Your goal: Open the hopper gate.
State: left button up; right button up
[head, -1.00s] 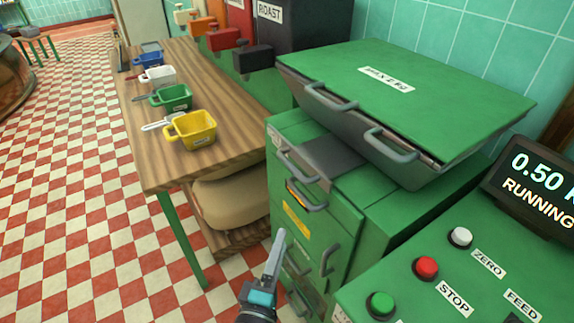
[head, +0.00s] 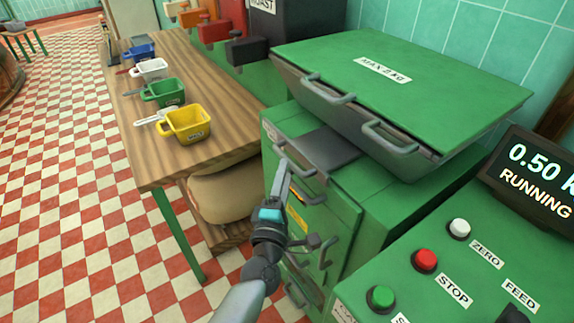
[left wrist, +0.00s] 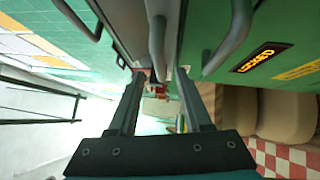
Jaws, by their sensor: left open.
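The green hopper (head: 405,75) with a "MAX 2 KG" label sits on a green machine. Two grey handles are on its near side. Below it is a dark grey plate (head: 325,148). The machine's front has several more grey bar handles, including an upper one (head: 299,165). I cannot tell which belongs to the gate. My left gripper (head: 285,174) is at this upper front, its fingers partly overlapping the handles. In the left wrist view its fingers (left wrist: 160,80) are apart, with a grey handle bar (left wrist: 157,32) ahead between them; contact is unclear. A "LOCKED" label (left wrist: 255,58) shows beside another handle.
A console (head: 450,275) with white, red and green buttons and a display (head: 535,180) reading "RUNNING" stands at the right. A wooden table (head: 165,165) with several coloured scoops is at the left, a sack (head: 222,195) beneath it. The checkered floor is clear.

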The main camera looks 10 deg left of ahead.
pick_arm(q)
jog(key=shift+w+r, duration=0.15)
jog(key=shift+w, duration=0.75)
jog(key=shift+w+r, duration=0.1)
jog(key=shift+w, duration=0.75)
grip_shut()
jog(key=shift+s+a, duration=0.1)
